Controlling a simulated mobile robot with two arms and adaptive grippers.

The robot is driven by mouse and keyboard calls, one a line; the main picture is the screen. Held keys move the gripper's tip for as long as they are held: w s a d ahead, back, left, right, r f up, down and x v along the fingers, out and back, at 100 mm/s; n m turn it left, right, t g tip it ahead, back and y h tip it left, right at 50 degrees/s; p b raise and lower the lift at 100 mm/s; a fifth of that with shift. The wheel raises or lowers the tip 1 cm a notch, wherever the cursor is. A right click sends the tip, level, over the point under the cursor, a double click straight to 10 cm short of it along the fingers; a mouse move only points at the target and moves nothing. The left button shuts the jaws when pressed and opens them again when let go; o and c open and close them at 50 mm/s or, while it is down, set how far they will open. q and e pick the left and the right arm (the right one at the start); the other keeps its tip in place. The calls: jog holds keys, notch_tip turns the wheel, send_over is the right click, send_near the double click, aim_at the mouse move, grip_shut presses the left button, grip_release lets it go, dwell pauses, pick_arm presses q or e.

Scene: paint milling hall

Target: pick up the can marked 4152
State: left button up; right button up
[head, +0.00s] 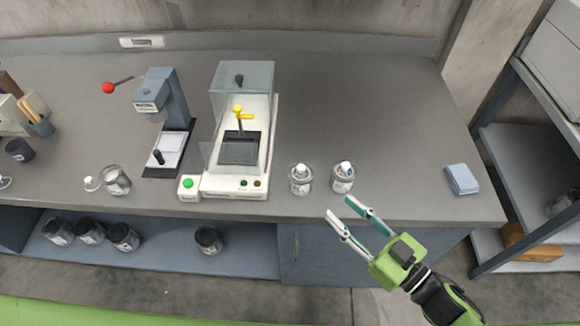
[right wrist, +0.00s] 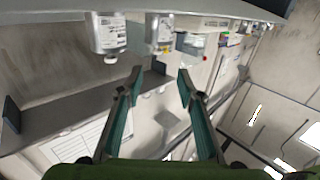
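Two small cans with white caps and pale labels stand side by side near the front edge of the bench, a left can (head: 300,179) and a right can (head: 343,178). In the right wrist view, which looks upside down, both show at the top, the right can (right wrist: 109,36) and the left can (right wrist: 159,32). Their label markings are too small to read, so I cannot tell which is 4152. My right gripper (head: 341,207) is open and empty, in front of the right can and apart from it. It also shows in the right wrist view (right wrist: 160,76). My left gripper is out of view.
A clear-shielded machine (head: 235,185) stands left of the cans, with a green-button box (head: 189,187) beside it. A blue-grey block (head: 461,179) lies to the right. A jar (head: 116,181) stands at left. Dark jars (head: 208,240) sit on the shelf below. The bench behind the cans is clear.

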jog(key=p, duration=0.2)
send_near(304, 171)
jog(key=x, duration=0.3)
jog(key=shift+a, duration=0.35)
jog(key=shift+w+a+f, duration=0.15)
jog(key=shift+w+a, duration=0.2)
jog(key=shift+w, duration=0.05)
jog(key=shift+w+a, duration=0.2)
jog(key=shift+w, duration=0.1)
jog(key=x, duration=0.1)
jog(key=p+x, duration=0.1)
jog(key=x, duration=0.1)
jog(key=shift+w+r+p, duration=0.25)
jog(key=shift+w+p, duration=0.05)
jog(key=shift+w, duration=0.05)
jog(key=shift+w+a+f, duration=0.15)
jog(key=shift+w+a, duration=0.15)
jog(key=shift+a, duration=0.05)
jog(key=shift+d, duration=0.1)
grip_shut()
